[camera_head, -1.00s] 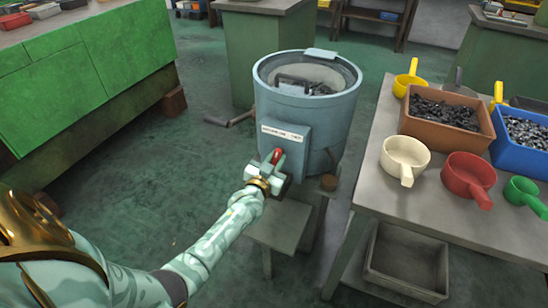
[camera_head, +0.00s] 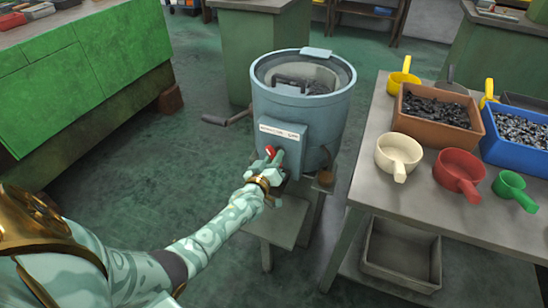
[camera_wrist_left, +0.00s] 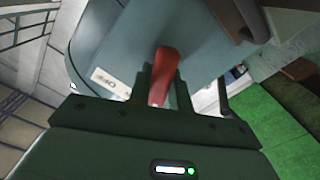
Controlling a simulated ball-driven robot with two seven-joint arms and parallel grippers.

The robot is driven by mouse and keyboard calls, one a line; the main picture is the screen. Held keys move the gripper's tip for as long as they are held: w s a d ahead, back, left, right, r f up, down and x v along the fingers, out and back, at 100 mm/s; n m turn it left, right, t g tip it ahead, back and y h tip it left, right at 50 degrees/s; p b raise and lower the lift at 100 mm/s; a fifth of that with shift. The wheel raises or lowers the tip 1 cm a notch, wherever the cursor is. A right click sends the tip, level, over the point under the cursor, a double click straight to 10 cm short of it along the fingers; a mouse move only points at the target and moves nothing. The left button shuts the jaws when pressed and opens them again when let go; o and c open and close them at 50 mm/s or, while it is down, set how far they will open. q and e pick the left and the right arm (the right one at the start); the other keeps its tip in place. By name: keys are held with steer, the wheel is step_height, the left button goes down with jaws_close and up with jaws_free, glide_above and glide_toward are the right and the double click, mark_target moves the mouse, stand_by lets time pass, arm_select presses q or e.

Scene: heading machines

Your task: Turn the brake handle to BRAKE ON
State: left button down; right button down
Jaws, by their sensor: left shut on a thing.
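The brake handle is a small red lever (camera_head: 270,151) on the front box of a blue-grey drum machine (camera_head: 298,110). A white label strip (camera_head: 280,131) with small print, too small to read in full, runs across the box above the lever. My left gripper (camera_head: 270,163) is shut on the red handle. In the left wrist view the red handle (camera_wrist_left: 164,75) stands between the two dark fingers (camera_wrist_left: 163,92), its lower part between them. The label (camera_wrist_left: 103,78) shows partly to the left there. My right gripper is in neither view.
A crank handle (camera_head: 228,118) sticks out at the machine's left. A grey table (camera_head: 395,205) at the right holds scoops, a brown bin (camera_head: 436,122) and a blue bin (camera_head: 510,150). A green bench (camera_head: 80,80) stands at the left. Floor between is clear.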

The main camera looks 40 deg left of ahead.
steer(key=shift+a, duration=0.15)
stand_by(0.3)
arm_select(q)
steer(key=c, duration=1.3)
jaws_free()
steer(key=shift+s+d, duration=0.1)
steer(key=shift+s, duration=0.2)
steer(key=p+v, duration=0.6)
steer(key=v, duration=0.9)
steer(key=shift+s+f, duration=0.1)
steer(key=shift+s, duration=0.3)
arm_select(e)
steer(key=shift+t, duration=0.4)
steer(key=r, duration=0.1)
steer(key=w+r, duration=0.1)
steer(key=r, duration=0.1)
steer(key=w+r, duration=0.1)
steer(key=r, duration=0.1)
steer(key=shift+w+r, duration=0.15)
